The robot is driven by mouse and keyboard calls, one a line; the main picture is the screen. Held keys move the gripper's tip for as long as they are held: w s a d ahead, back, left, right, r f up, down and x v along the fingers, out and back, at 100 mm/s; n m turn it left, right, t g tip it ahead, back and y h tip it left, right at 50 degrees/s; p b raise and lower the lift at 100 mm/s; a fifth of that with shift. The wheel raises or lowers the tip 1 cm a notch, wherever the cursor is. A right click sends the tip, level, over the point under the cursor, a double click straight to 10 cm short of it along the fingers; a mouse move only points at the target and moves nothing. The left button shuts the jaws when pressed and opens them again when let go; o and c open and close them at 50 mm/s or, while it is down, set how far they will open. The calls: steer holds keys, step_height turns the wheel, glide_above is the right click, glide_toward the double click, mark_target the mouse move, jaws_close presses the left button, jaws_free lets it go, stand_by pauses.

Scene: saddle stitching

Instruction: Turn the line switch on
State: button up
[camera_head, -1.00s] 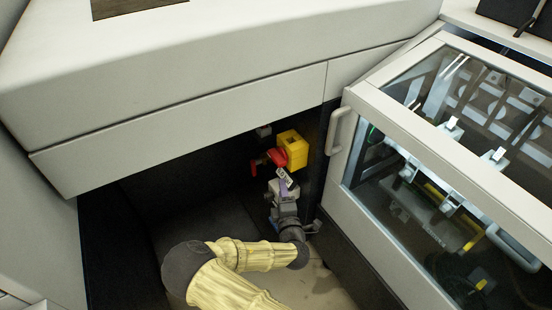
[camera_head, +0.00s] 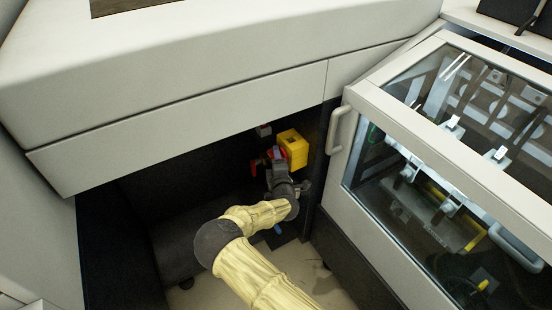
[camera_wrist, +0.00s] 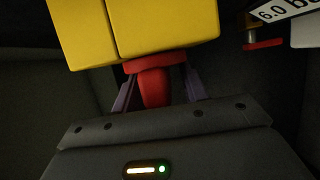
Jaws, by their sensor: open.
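The line switch is a yellow box (camera_head: 294,148) with a red rotary handle, mounted under the overhang of the machine. In the wrist view the yellow box (camera_wrist: 140,30) fills the upper part, and the red handle (camera_wrist: 154,86) points down toward my gripper. My gripper (camera_wrist: 156,92) is open, with one purple-grey finger on each side of the red handle. I cannot tell whether the fingers touch it. In the head view my wrist hides most of the handle and my fingers.
A white label reading "6.0" (camera_wrist: 285,8) and a small red lever (camera_wrist: 262,44) sit right of the switch in the wrist view. A glazed machine cover with a handle (camera_head: 334,130) stands close on the right. The light overhang (camera_head: 200,115) is above my arm.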

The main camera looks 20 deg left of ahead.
steer(key=shift+w+a, duration=0.15)
steer(key=shift+w, duration=0.05)
steer(key=shift+c, duration=0.2)
jaws_close()
